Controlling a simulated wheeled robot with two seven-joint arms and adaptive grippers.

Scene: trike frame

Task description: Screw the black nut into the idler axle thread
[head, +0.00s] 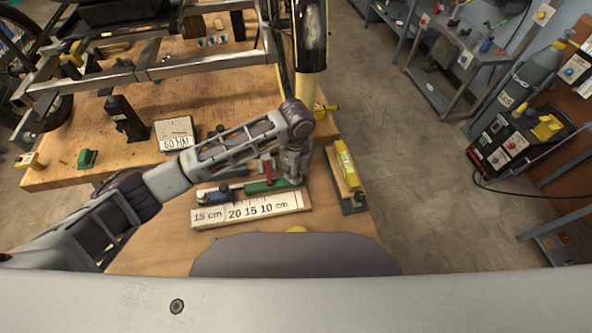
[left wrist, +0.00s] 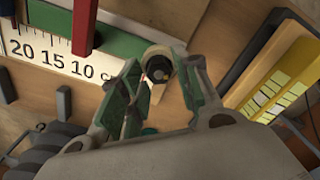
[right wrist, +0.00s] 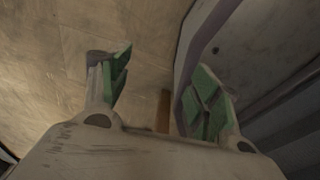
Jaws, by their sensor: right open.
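A small dark round piece with a pale centre, which looks like the black nut (left wrist: 158,66), shows between the fingertips of my left gripper (left wrist: 161,70) in the left wrist view. Gaps show between it and the green finger pads, so the gripper looks open around it. In the head view my left gripper (head: 293,172) points down over the near right of the workbench, and hides the nut. My right gripper (right wrist: 163,85) is open and empty, beside a dark grey surface; it is out of the head view. I cannot pick out the idler axle thread.
The trike frame (head: 150,68) stands at the back of the wooden bench (head: 230,105). A ruler board (head: 250,211), a green tool (head: 268,186) and a yellow-topped block (head: 345,165) lie around the left gripper. A dial box (head: 174,133) stands farther left.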

